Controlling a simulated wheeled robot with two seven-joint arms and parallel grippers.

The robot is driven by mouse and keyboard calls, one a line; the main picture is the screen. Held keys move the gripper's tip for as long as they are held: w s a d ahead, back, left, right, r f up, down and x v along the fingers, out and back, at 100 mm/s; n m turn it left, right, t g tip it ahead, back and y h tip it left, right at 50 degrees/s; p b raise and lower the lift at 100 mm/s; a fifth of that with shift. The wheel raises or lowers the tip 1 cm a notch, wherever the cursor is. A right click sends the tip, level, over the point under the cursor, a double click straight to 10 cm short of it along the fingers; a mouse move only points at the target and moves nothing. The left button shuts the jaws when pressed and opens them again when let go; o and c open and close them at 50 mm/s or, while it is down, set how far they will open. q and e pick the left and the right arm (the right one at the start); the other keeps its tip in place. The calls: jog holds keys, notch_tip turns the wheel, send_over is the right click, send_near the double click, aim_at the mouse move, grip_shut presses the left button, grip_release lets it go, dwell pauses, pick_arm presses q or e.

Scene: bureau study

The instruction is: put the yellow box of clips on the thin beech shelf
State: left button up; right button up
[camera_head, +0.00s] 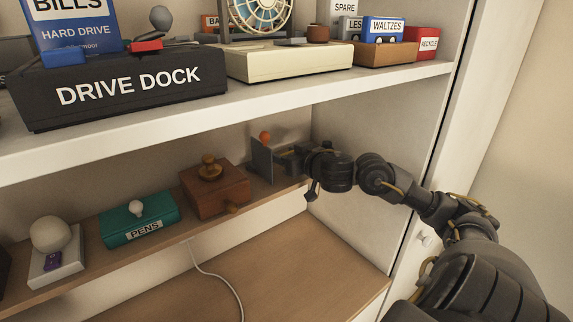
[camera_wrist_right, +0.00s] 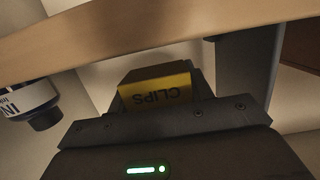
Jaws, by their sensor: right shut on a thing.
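The yellow box of clips (camera_wrist_right: 157,92) shows in the right wrist view, with its CLIPS label upside down in the picture. My right gripper (camera_head: 270,159) is shut on it; the gripper's dark body covers the box's lower part. In the head view the gripper is at the right end of the thin beech shelf (camera_head: 162,250) and hides the box's yellow sides. An orange knob (camera_head: 265,136) shows just above the gripper; I cannot tell whether it belongs to the box. A beech board edge (camera_wrist_right: 130,32) crosses the top of the wrist view. My left gripper is not in view.
On the beech shelf stand a brown wooden box (camera_head: 222,195), a teal PENS box (camera_head: 140,222) and a white stand with a ball (camera_head: 52,245). A white shelf (camera_head: 270,100) runs above. The cabinet's side wall (camera_head: 340,215) is close at right. A white-labelled bottle (camera_wrist_right: 32,100) shows in the wrist view.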

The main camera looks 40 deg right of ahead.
jog(key=shift+f, duration=1.1)
jog(key=shift+w+f, duration=0.1)
jog(key=shift+w, duration=0.05)
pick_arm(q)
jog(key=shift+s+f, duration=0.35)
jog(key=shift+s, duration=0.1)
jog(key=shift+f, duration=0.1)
pick_arm(e)
jog(key=o, duration=1)
jog(key=shift+f, duration=0.1)
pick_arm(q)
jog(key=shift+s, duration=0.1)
